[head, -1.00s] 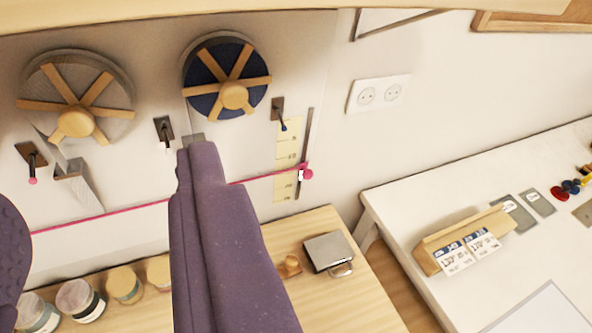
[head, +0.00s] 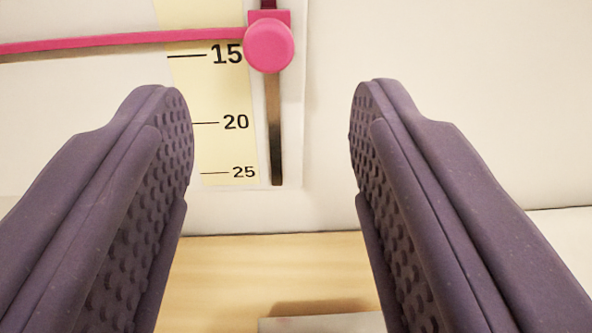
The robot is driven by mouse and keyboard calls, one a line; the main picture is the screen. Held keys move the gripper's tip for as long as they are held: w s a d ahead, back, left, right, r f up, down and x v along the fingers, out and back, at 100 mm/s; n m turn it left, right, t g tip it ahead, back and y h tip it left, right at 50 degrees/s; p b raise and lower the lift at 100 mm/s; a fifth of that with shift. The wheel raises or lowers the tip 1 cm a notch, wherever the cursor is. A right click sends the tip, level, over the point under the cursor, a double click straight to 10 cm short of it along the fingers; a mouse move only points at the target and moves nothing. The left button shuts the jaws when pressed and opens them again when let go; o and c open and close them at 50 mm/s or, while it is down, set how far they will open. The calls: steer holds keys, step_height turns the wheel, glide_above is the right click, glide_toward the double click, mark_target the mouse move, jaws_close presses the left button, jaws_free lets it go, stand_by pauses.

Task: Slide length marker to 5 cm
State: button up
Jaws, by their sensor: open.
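The length marker (head: 269,44) is a pink slider with a round knob on a dark vertical rail (head: 274,130). A pink band (head: 120,43) runs left from it. The yellow scale (head: 212,150) left of the rail shows 15, 20 and 25 from top to bottom; the marks above 15 are out of frame. The band crosses the scale just above the 15 line. My gripper (head: 270,120) is open and empty, its two purple ridged fingers on either side of the rail in the picture. The fingertips appear below the knob and apart from it.
A wooden tabletop (head: 270,255) lies below the wall panel. A grey object (head: 320,323) on it shows only its edge at the bottom. The wall right of the rail (head: 440,80) is bare.

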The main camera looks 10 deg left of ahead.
mark_target(268, 46)
steer(key=b+x, duration=0.1)
steer(key=x, duration=0.6)
steer(key=shift+w+a+b, duration=0.15)
steer(key=shift+a+b, duration=0.1)
steer(key=shift+b, duration=0.15)
jaws_close()
